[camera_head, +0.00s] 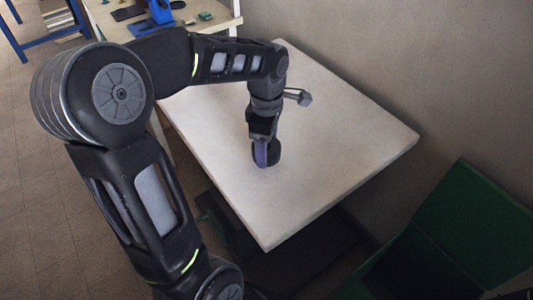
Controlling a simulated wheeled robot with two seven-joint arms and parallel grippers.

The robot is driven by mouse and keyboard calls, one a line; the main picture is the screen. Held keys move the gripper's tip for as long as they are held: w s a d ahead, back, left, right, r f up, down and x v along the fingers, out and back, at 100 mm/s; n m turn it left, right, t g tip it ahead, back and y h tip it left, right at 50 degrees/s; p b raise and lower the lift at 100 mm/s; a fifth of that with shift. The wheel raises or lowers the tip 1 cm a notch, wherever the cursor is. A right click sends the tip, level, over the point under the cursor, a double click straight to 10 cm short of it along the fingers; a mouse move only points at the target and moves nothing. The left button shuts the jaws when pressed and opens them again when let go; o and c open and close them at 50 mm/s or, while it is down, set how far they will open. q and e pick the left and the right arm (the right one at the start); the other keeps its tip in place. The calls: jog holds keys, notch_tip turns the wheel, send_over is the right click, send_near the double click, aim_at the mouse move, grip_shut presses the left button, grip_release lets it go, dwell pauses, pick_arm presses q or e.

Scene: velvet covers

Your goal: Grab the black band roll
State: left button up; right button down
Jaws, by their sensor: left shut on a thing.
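The black band roll (273,152) is a small dark round thing on the pale table (345,150). My left gripper (262,150) reaches down from above and is shut on the roll. A purple-grey finger covers part of the roll's left side. The roll is at or very near the tabletop; I cannot tell whether it touches. My right gripper is not in view.
The table around the roll is clear. A wall runs along its right side. A green open box (475,225) stands at the lower right, below the table's edge. A workbench (215,22) with a blue tool (160,18) is at the back.

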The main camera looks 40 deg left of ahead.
pick_arm(q)
notch_tip(320, 180, up, 6)
jog(key=shift+r, duration=0.1)
